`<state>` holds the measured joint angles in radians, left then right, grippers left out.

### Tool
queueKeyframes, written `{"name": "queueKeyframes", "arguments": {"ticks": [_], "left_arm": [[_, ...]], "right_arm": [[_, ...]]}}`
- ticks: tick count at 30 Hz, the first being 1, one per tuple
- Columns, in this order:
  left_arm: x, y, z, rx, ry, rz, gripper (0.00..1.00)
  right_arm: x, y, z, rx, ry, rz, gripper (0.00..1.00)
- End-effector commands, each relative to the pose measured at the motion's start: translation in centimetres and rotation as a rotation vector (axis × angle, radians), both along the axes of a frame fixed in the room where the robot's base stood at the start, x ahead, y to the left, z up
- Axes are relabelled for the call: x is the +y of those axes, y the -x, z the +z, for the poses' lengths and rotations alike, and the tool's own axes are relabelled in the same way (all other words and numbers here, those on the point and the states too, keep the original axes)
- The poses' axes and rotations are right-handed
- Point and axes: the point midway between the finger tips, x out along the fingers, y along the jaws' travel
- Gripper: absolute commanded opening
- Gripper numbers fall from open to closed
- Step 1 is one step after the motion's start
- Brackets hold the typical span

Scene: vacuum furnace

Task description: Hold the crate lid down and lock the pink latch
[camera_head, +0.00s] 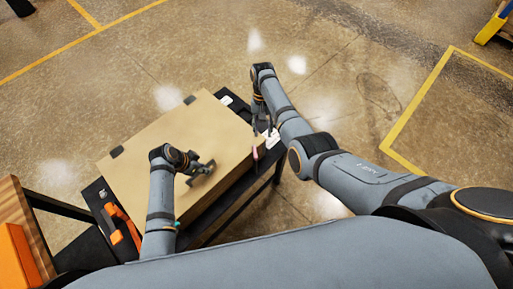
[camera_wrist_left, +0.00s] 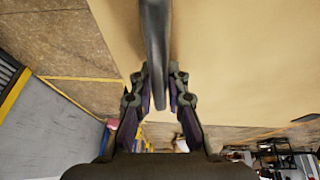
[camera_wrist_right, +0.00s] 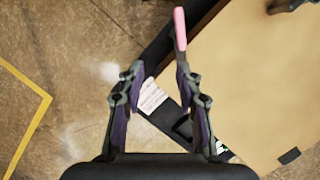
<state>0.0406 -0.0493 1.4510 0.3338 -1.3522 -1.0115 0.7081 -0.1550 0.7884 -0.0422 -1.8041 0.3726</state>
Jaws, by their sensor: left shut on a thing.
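The crate's tan lid (camera_head: 150,130) lies flat on the crate, which stands on a dark table. My left gripper (camera_head: 198,166) is over the lid and shut on a dark grey handle (camera_wrist_left: 155,35), which runs between its fingers in the left wrist view. The pink latch (camera_head: 255,153) is at the crate's right side; it also shows in the right wrist view (camera_wrist_right: 180,28), just beyond the tip of the right-hand finger. My right gripper (camera_wrist_right: 159,72) is open and empty beside that side of the crate. I cannot tell whether a finger touches the latch.
A white label (camera_wrist_right: 152,97) lies on the dark table top (camera_wrist_right: 168,122) beside the crate. Orange items (camera_head: 122,225) sit on the table's left end. A wooden-topped table (camera_head: 15,215) with an orange box (camera_head: 18,255) stands at the lower left.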

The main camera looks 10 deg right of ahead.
Motion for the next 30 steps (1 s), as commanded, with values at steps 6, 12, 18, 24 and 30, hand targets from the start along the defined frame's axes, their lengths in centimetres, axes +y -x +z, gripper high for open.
{"name": "queueKeyframes", "arguments": {"ticks": [6, 12, 18, 24, 30], "left_arm": [[0.6, -0.6, 0.1, -0.017, -0.017, 0.005, 0.00], [0.6, -0.6, 0.1, -0.017, -0.017, 0.005, 0.00], [0.6, -0.6, 0.1, -0.017, -0.017, 0.005, 0.00], [0.6, -0.6, 0.1, -0.017, -0.017, 0.005, 0.00], [0.6, -0.6, 0.1, -0.018, -0.016, 0.005, 0.00]], "right_arm": [[3.2, 0.1, 5.3, 0.074, -0.046, 0.169, 0.35], [3.3, 0.4, 4.8, 0.080, -0.050, 0.178, 0.35], [3.4, 2.0, 1.1, 0.083, -0.050, 0.177, 0.35], [3.5, 3.7, -3.0, 0.081, -0.051, 0.177, 0.35], [3.6, 4.5, -5.3, 0.078, -0.049, 0.176, 0.35]]}}
